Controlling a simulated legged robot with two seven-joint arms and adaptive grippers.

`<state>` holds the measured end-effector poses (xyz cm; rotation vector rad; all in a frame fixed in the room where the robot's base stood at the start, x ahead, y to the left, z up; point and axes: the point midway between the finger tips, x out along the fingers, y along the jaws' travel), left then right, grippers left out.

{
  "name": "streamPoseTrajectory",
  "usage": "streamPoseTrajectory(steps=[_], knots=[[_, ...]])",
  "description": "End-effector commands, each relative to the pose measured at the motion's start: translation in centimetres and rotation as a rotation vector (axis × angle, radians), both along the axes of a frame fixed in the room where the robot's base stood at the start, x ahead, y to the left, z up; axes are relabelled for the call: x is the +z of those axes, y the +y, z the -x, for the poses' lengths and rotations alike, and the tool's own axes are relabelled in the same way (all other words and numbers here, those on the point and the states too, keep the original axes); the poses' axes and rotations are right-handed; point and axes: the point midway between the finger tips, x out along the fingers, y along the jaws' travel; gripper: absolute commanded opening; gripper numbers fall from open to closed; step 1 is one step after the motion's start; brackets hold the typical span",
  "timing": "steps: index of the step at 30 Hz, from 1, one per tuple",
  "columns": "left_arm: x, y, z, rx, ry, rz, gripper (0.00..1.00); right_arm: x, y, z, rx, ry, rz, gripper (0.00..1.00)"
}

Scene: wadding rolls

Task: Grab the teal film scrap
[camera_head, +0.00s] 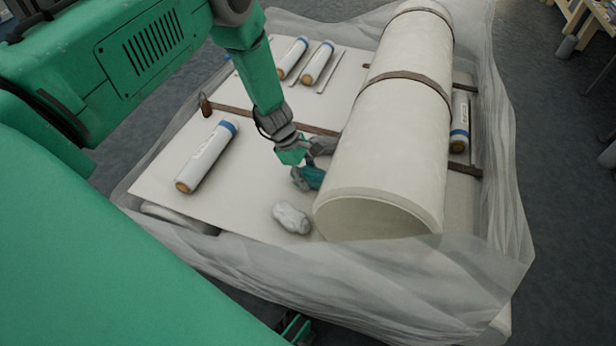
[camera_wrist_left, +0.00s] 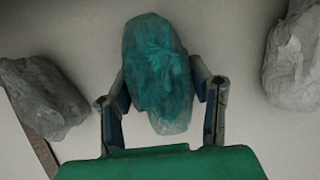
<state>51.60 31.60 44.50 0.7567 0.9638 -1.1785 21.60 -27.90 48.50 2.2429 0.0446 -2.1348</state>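The teal film scrap (camera_head: 311,177) lies on the pale sheet beside the big white roll. In the left wrist view the scrap (camera_wrist_left: 158,75) is a crumpled, translucent teal bundle. My left gripper (camera_head: 300,163) is right at it, pointing down. In the left wrist view its two fingers (camera_wrist_left: 162,90) stand apart, one on each side of the scrap. The fingertips are close to its sides; whether they touch it is unclear.
A pale grey scrap (camera_head: 291,217) lies nearer; a darker grey scrap (camera_wrist_left: 45,97) lies by the brown strap (camera_head: 235,113). The large white roll (camera_head: 390,130) blocks the right side. A small blue-banded roll (camera_head: 207,157) lies left. Clear film (camera_head: 400,285) drapes the edges.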

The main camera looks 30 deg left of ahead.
Motion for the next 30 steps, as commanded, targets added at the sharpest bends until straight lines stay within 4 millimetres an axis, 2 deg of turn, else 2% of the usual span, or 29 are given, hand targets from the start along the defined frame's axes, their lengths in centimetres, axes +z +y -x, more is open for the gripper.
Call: streamPoseTrajectory(steps=[11,17,20,30], knots=[[0.1,0.0,0.0,-0.001,0.0,0.0,0.22,0.0,0.0,0.0,0.0,0.0,0.0,0.4],[1.6,0.0,-0.1,0.0,-0.001,0.0,0.22,0.6,0.0,0.0,0.0,0.0,0.0,0.4],[3.3,0.0,-0.1,0.001,-0.002,0.001,0.22,1.3,0.0,0.0,0.0,0.0,0.0,0.4],[11.7,0.0,-0.1,-0.001,-0.002,-0.002,0.22,4.2,0.0,0.0,0.0,0.0,0.0,0.4]])
